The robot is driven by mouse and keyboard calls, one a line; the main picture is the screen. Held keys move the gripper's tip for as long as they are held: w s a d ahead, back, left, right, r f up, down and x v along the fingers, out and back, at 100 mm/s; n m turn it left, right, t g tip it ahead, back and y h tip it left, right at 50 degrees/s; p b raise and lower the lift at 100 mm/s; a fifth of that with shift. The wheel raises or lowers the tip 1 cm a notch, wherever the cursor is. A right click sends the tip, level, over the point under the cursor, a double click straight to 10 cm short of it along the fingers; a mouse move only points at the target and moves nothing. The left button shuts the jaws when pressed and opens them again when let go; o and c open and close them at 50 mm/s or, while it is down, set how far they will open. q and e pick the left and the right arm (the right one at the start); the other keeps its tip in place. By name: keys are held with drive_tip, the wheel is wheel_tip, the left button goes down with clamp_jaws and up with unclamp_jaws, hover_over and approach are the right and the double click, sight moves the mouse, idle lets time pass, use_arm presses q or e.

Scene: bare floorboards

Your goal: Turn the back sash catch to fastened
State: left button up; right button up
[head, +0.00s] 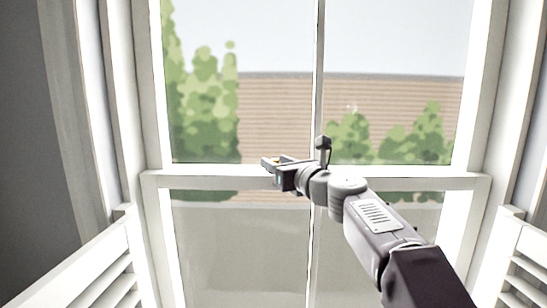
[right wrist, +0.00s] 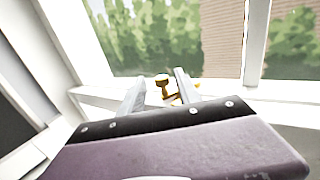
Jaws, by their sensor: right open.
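A small brass sash catch (right wrist: 162,80) with a knob stands on the white meeting rail of the window. In the right wrist view it shows between and just beyond the fingers of my right gripper (right wrist: 159,86), which is open. In the head view the right gripper (head: 273,162) is over the rail, left of the middle, and hides most of the catch. I cannot tell whether a finger touches the catch, nor clearly which way it is turned. My left gripper is not in view.
The white meeting rail (head: 400,181) runs across the window, with glass above and below. A thin vertical bar (head: 319,60) divides the panes. White louvred shutters stand at lower left (head: 100,270) and lower right (head: 520,265). A small brass spot (right wrist: 197,84) shows right of the fingers.

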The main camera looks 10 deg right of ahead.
drive_tip(key=shift+w+a, duration=0.1)
drive_tip(key=shift+w, duration=0.9)
drive_tip(key=shift+s, duration=0.15)
drive_tip(key=shift+c, duration=0.3)
clamp_jaws()
